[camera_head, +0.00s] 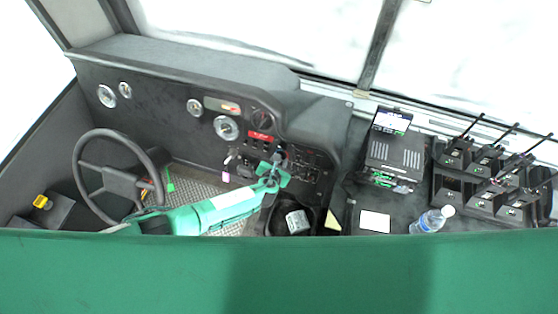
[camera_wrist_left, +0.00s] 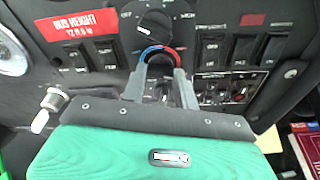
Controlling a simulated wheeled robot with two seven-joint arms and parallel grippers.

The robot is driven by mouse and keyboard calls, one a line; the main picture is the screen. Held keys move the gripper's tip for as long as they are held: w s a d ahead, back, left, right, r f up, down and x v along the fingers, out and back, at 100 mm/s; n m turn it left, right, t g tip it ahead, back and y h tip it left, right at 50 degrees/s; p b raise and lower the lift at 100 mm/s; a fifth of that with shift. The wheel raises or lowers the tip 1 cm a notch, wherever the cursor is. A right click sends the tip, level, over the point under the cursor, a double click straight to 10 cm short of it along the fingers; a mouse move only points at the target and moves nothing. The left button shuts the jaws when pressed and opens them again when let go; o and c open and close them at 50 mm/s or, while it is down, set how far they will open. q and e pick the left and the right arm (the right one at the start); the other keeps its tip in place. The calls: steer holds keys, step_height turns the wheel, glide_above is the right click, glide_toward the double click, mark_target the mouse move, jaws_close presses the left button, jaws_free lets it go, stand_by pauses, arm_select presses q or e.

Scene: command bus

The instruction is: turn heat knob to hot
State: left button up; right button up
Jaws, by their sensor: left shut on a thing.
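The heat knob (camera_wrist_left: 161,66) is on the black dashboard panel, under a curved blue-and-red band, blue at left and red at right. My left gripper (camera_wrist_left: 161,75) has its two grey fingers on either side of the knob, shut on it. The fingers hide most of the knob, so I cannot tell which way it points. In the head view my left gripper (camera_head: 279,161) reaches the panel right of the steering wheel, and the knob is hidden there. My right gripper is in neither view.
A larger black rotary knob (camera_wrist_left: 153,22) sits just above, with rocker switches (camera_wrist_left: 103,54) at both sides. A key (camera_wrist_left: 48,108) sticks out at lower left. The steering wheel (camera_head: 118,178) is left of my arm.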

arm_select(q)
steer(key=o, duration=1)
steer(key=shift+s, duration=0.15)
steer(key=shift+b+v, duration=0.85)
steer(key=shift+v, duration=5.95)
